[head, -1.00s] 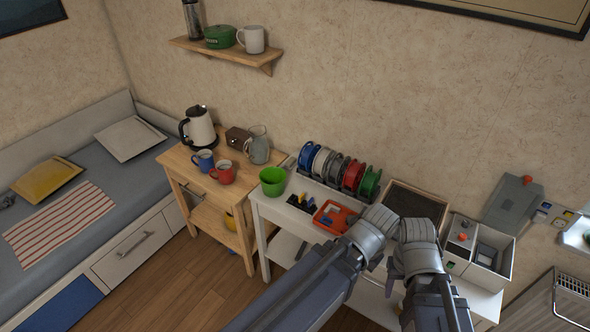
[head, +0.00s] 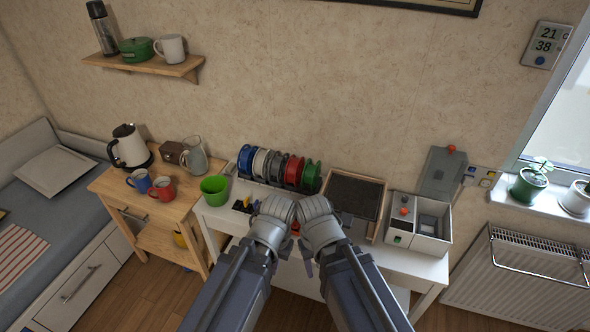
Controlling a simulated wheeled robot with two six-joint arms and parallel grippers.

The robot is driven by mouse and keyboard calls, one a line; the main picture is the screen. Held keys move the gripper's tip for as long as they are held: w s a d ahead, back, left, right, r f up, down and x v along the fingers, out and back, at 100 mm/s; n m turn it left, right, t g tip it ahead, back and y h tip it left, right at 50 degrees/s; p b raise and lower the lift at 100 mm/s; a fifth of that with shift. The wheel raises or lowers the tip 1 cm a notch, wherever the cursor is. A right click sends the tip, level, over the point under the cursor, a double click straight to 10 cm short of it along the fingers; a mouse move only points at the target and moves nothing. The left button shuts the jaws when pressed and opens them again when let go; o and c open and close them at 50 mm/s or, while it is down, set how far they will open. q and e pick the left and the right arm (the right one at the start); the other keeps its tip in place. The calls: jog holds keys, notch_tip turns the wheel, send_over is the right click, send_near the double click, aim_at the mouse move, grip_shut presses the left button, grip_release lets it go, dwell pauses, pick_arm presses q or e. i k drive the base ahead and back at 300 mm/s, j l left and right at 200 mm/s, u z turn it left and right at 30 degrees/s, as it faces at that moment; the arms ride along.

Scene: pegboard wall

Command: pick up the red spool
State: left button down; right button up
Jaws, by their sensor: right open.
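The red spool (head: 293,170) stands upright in a row of spools on the white table, between a grey spool (head: 276,166) and the green spool (head: 311,176) at the right end. Both of my arms reach in from the bottom, with their wrists close together just in front of the row. My right gripper (head: 309,267) shows only in part below its wrist; it is open, with nothing seen in it, and apart from the spool. My left gripper is almost wholly hidden behind its own arm, so its jaws cannot be judged.
A green cup (head: 214,190) stands left of the row. A dark framed tray (head: 357,189) and a white box (head: 433,226) are to the right. The wooden cart (head: 112,185) holds a kettle, mugs and a jug. My wrists cover most of an orange tray.

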aim_at(293, 173)
jog(key=i+z, duration=0.15)
jog(key=z, duration=0.2)
jog(key=i+j+z, duration=0.1)
jog(key=z, duration=0.3)
jog(key=i+j+z, duration=0.15)
jog(key=z, duration=0.2)
